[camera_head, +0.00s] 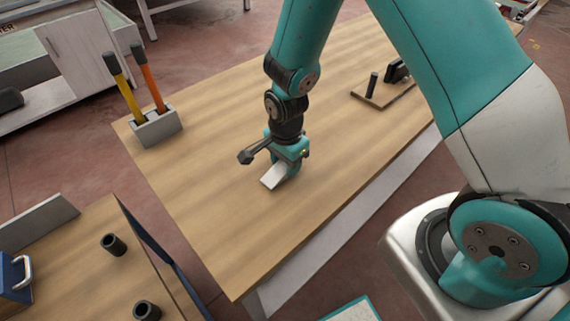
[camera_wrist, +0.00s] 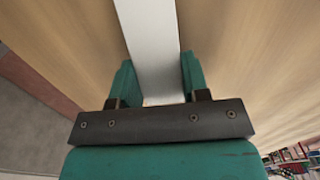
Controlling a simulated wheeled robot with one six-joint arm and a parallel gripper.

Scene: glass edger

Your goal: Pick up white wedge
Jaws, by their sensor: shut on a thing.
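The white wedge (camera_head: 274,176) is at my gripper (camera_head: 287,167) over the middle of the wooden table in the head view. In the wrist view the white wedge (camera_wrist: 150,45) runs between the two teal fingers of my gripper (camera_wrist: 160,82) and out past their tips. My gripper is shut on it. The part of the wedge deep between the fingers is partly hidden. I cannot tell whether the wedge touches the table.
The wooden table (camera_head: 215,210) is clear around the gripper. A grey holder (camera_head: 158,129) with a yellow-handled and an orange-handled tool stands at its left edge. A wooden board with a black post (camera_head: 372,86) lies farther back. A second table (camera_head: 75,260) is at lower left.

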